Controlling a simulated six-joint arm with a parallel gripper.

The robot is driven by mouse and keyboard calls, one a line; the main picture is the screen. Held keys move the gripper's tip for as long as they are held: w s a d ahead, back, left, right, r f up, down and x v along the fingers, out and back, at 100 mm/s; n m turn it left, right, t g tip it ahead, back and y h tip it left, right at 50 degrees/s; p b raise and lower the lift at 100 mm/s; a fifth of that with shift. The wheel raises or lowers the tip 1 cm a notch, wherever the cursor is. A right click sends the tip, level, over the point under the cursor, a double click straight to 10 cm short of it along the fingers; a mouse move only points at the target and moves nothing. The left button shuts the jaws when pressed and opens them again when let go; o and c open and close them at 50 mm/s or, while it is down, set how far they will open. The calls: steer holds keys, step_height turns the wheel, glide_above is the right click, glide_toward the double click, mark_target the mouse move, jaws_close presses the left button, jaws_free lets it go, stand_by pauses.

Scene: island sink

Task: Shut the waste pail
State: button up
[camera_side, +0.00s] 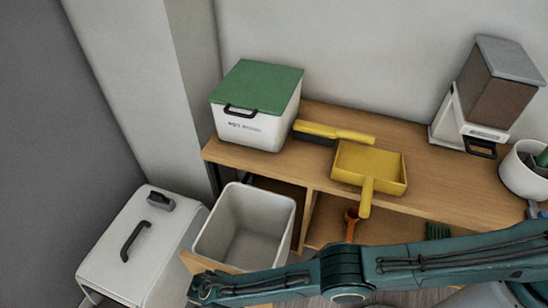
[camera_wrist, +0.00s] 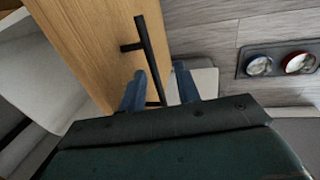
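The waste pail (camera_side: 245,222) is a light grey open-topped bin, pulled out from under the wooden counter behind a wooden front panel (camera_side: 207,263). Its inside looks empty from the side. In the wrist view the wooden front (camera_wrist: 92,45) carries a black bar handle (camera_wrist: 148,50), and part of the pale pail (camera_wrist: 45,75) shows at left. My gripper (camera_wrist: 160,82) is open, its two blue fingers apart on either side of the handle's lower part. I cannot tell whether they touch it. In the side view the fingertips are hidden behind my arm.
A white lidded box (camera_side: 140,245) stands close left of the pail. The counter (camera_side: 420,205) holds a green-lidded bin (camera_side: 255,105), yellow dustpan (camera_side: 368,168), brush (camera_side: 335,132) and dispenser (camera_side: 490,90). Two bowls in a dark tray (camera_wrist: 280,62) sit on the floor.

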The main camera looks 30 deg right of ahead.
steer(key=shift+r, duration=0.1)
step_height(320, 180, up, 11)
steer(key=s, duration=0.1)
steer(key=shift+a+r, duration=0.15)
steer(key=shift+a, duration=0.3)
steer(key=shift+w+d+f, duration=0.35)
steer(key=shift+f, duration=1.9)
steer(key=shift+w+d+f, duration=0.3)
steer(key=shift+f, duration=1.9)
steer(key=shift+w+d+f, duration=0.35)
steer(key=shift+f, duration=1.9)
jaws_close()
